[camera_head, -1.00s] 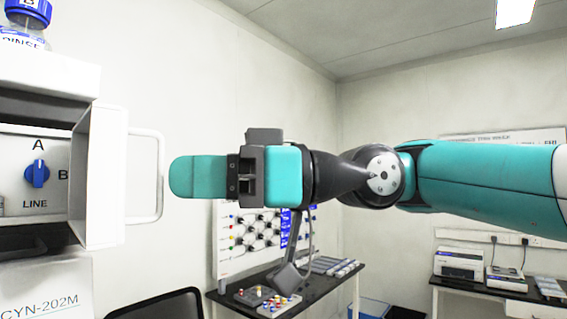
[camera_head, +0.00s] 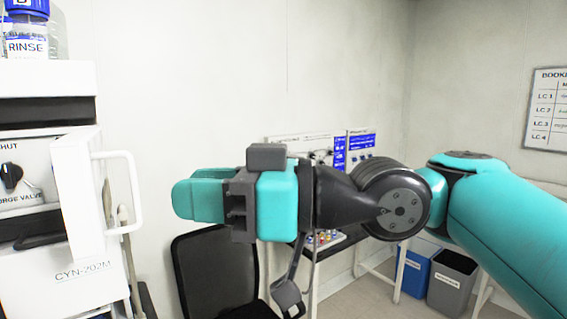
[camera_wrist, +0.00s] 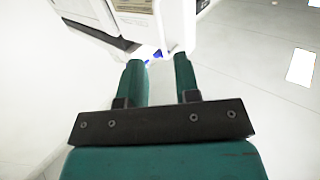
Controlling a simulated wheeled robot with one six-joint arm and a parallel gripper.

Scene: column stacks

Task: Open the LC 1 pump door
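The pump stack stands at the left edge of the head view, with a white pump module marked CYN-202M (camera_head: 85,271). A white door (camera_head: 84,195) juts out from its front, with a white loop handle (camera_head: 136,190) on its right side. A black purge valve knob (camera_head: 11,177) shows left of the door. I cannot read an LC number on the stack. My gripper (camera_head: 181,200) is right of the handle, apart from it in the picture. In the wrist view my gripper (camera_wrist: 159,60) has its two teal fingers spread, with nothing visibly held between them.
A rinse bottle (camera_head: 27,35) stands on top of the stack. A black chair (camera_head: 212,262) is below and behind my gripper. A blue bin (camera_head: 415,272) and a grey bin (camera_head: 452,282) stand on the floor at right. A booking board (camera_head: 556,110) hangs on the wall.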

